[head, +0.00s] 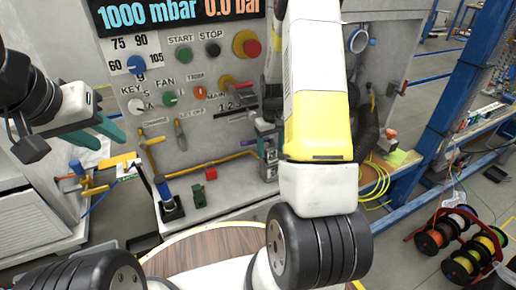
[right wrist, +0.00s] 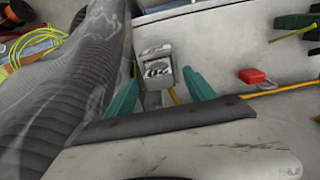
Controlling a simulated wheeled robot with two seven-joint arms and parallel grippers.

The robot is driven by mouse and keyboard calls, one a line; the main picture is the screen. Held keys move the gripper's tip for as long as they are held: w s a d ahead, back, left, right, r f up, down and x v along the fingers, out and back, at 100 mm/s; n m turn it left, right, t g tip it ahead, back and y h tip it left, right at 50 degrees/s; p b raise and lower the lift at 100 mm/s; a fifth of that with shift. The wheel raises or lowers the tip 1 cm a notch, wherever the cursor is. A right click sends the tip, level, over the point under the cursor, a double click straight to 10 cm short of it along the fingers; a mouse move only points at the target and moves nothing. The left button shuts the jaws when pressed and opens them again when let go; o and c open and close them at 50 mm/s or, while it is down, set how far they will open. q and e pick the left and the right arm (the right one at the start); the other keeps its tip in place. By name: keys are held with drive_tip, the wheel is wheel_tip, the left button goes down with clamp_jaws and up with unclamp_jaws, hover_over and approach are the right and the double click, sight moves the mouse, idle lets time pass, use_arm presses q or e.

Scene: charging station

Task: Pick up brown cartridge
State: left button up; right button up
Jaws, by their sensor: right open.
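I cannot make out a clearly brown cartridge. In the right wrist view a grey, box-like cartridge marked with digits that look like "20" (right wrist: 157,70) sits between the teal fingertips of my right gripper (right wrist: 160,88). The fingers are apart, one on each side of it, and I cannot tell whether they touch it. In the head view grey cartridge-like units (head: 268,152) stand by the panel, beside my right arm, which hides my right gripper.
The control panel (head: 215,125) rises behind the bench. Cable spools (head: 462,240) stand on the floor at right.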

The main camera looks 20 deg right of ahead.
drive_tip(key=shift+f, duration=0.75)
clamp_jaws()
drive_tip(key=shift+r, duration=0.1)
